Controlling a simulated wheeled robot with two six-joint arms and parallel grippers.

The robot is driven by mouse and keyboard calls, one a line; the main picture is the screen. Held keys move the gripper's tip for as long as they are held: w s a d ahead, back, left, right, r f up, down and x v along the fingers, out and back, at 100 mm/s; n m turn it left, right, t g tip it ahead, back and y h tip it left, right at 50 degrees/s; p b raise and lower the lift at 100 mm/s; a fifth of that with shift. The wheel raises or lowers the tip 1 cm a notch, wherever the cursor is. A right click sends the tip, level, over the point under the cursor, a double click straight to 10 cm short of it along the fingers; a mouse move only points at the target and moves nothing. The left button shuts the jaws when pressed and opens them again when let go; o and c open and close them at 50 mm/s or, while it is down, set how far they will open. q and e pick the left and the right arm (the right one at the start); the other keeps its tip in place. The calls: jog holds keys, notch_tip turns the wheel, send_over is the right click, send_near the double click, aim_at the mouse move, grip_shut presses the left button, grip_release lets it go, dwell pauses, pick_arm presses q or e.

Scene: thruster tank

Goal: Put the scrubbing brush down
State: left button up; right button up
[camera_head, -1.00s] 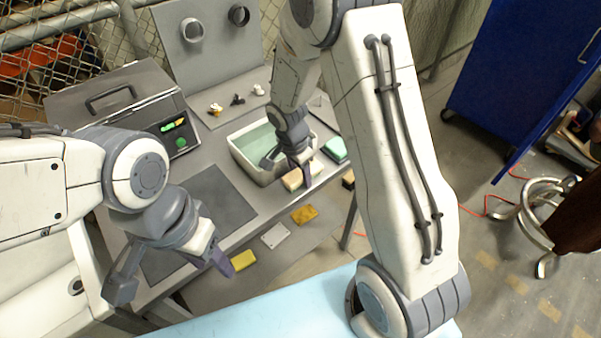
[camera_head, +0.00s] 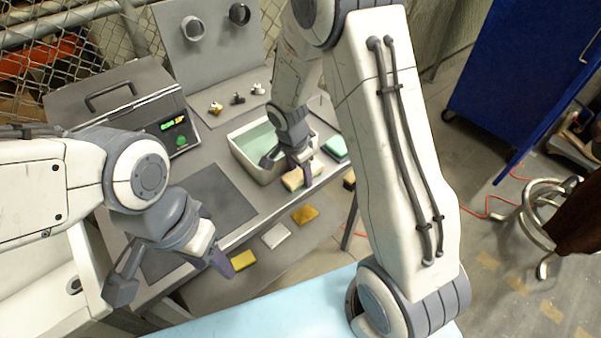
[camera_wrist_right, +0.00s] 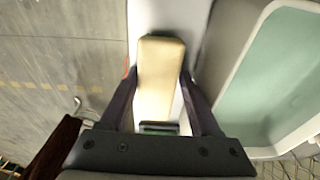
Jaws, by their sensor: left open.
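The scrubbing brush shows as a tan, long block (camera_head: 293,181) at the bench's front edge, before the water tub; its bristles are not visible. In the right wrist view the block (camera_wrist_right: 161,72) lies lengthwise between my right gripper's fingers (camera_wrist_right: 160,82), whose tips meet both its long sides. My right gripper (camera_head: 288,168) is low over the bench, shut on the block. Whether the block rests on the bench or hangs just above it I cannot tell.
The tub (camera_head: 243,155) of greenish water stands just behind the block, a green-topped sponge (camera_head: 335,148) to its right. Yellow, white and orange pads (camera_head: 304,214) lie on a lower shelf. A dark mat (camera_head: 210,200) left of the tub is clear. A box with a display (camera_head: 120,105) stands behind.

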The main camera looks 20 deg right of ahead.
aim_at(295, 176)
jog(key=shift+s+f, duration=0.4)
jog(key=shift+f, duration=0.1)
jog(key=shift+r+p, duration=0.45)
jog(key=shift+p, duration=0.1)
jog(key=shift+w+r, duration=0.1)
jog(key=shift+r, duration=0.25)
notch_tip(295, 176, up, 11)
jog(key=a, duration=0.2)
jog(key=s+a+r+n+y, duration=0.1)
jog(key=s+a+n, duration=0.4)
jog(key=s+n, duration=0.5)
jog(key=s+a+r+n+y, duration=0.1)
jog(key=s+a+r+n, duration=0.3)
jog(key=s+n, duration=0.7)
jog(key=shift+s+a+g+y, duration=0.3)
jog(key=shift+s+a+g, duration=0.1)
jog(key=shift+s+a, duration=0.8)
jog(key=shift+o, duration=0.2)
jog(key=shift+w, duration=0.15)
